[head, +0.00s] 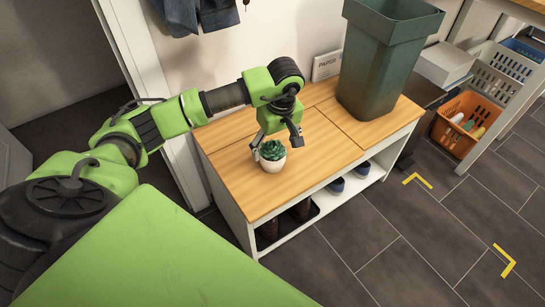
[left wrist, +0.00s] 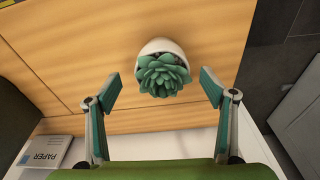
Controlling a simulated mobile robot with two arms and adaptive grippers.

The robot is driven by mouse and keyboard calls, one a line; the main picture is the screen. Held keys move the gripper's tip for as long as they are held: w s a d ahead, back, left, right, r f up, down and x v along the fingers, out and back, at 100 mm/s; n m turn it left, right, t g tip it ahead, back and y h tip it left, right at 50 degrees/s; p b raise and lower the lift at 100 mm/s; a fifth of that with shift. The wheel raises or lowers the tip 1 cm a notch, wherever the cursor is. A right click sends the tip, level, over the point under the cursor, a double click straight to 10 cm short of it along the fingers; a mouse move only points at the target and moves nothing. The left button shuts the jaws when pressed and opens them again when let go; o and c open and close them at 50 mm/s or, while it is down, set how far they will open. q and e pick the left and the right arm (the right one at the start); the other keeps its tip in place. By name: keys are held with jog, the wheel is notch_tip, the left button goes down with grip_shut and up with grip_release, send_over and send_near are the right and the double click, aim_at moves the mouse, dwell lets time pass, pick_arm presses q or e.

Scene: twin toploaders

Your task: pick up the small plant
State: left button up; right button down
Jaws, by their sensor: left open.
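The small plant (head: 272,154) is a green succulent in a white round pot, standing upright on the wooden top of a white bench (head: 320,158). In the left wrist view the plant (left wrist: 162,75) is ahead of the fingertips, near the middle between them. My left gripper (head: 276,138) is just above and beside the plant in the head view, with its fingers spread. In the left wrist view the open fingers (left wrist: 160,88) stand on either side of the plant, with a gap to each side. My right gripper is in neither view.
A tall green bin (head: 385,60) stands on the bench's right part. A box marked "PAPER" (head: 326,66) is behind it by the wall and also shows in the left wrist view (left wrist: 45,151). Shoes (head: 337,185) sit on the shelf below. The bench top around the plant is clear.

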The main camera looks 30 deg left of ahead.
aim_at(273, 153)
pick_arm(q)
jog(key=f, duration=0.2)
jog(key=a+f, duration=0.1)
jog(key=f, duration=0.1)
jog(key=shift+w+f+b, duration=0.1)
jog(key=shift+f+b, duration=0.05)
jog(key=shift+b, duration=0.25)
jog(key=c, duration=1.5)
